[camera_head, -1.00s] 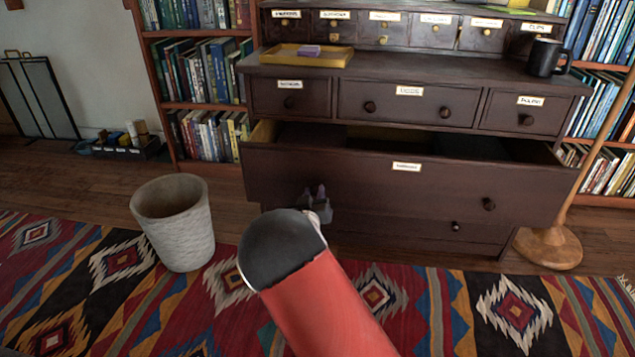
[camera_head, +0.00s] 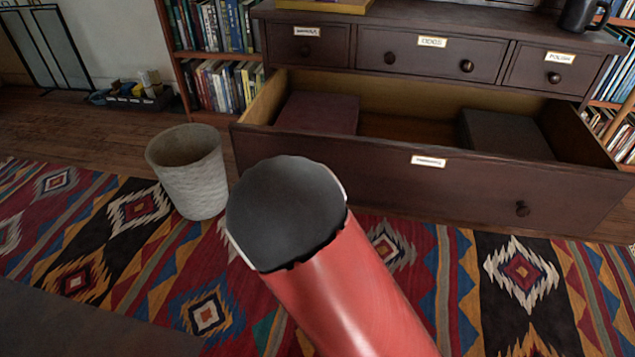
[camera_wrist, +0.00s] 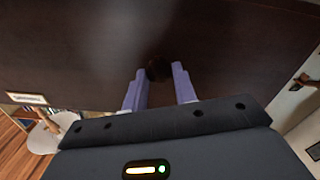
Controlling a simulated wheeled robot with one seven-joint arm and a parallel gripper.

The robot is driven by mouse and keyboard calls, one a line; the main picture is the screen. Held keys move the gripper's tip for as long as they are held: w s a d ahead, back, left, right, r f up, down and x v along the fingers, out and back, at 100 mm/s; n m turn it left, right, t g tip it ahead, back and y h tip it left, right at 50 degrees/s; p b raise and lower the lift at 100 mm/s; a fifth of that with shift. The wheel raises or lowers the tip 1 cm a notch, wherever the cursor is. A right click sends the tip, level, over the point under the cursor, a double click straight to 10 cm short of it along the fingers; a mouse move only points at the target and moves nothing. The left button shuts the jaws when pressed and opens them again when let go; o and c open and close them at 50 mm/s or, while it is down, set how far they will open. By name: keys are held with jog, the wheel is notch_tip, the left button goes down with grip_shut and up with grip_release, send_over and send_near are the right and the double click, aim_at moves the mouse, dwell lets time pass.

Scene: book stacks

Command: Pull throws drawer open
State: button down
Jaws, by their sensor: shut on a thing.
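The wide labelled drawer (camera_head: 440,182) is pulled well out of the dark wooden chest in the head view. Inside it lie a dark reddish folded thing (camera_head: 318,112) at the left and a dark grey one (camera_head: 505,134) at the right. Its right knob (camera_head: 522,208) is free. In the wrist view my gripper (camera_wrist: 160,78) is shut on the drawer's other dark round knob (camera_wrist: 158,69), with the drawer front (camera_wrist: 90,45) close ahead. My red arm hides the gripper in the head view.
A pale wastebasket (camera_head: 188,172) stands left of the drawer on the patterned rug (camera_head: 130,215). Three small drawers (camera_head: 430,52) above are closed. A dark mug (camera_head: 582,16) stands on the chest top. Bookshelves flank the chest.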

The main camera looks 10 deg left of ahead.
jog(key=c, duration=1.1)
grip_release()
jog(key=shift+s, duration=0.1)
jog(key=s, duration=0.7)
jog(key=shift+s+a+p, duration=0.1)
jog(key=shift+s+p, duration=0.25)
jog(key=shift+w, duration=0.1)
jog(key=d+r+m+g+y+p, duration=0.2)
jog(key=d+r+g+y+p, duration=0.4)
jog(key=r, duration=0.9)
jog(key=s+d+r+g+h+p, duration=0.1)
jog(key=s+d+r+g, duration=0.1)
jog(key=s+d, duration=0.4)
jog(key=s+d+r+g+h+p, duration=0.2)
jog(key=s+d+r, duration=0.2)
jog(key=s+d, duration=0.2)
jog(key=s+d+r+m+g+h+p, duration=0.1)
jog(key=s+d+r+g+h, duration=0.1)
jog(key=s+d, duration=0.4)
jog(key=shift+s+d+r+p, duration=0.15)
jog(key=shift+d+r+p, duration=0.25)
jog(key=shift+d+r, duration=0.45)
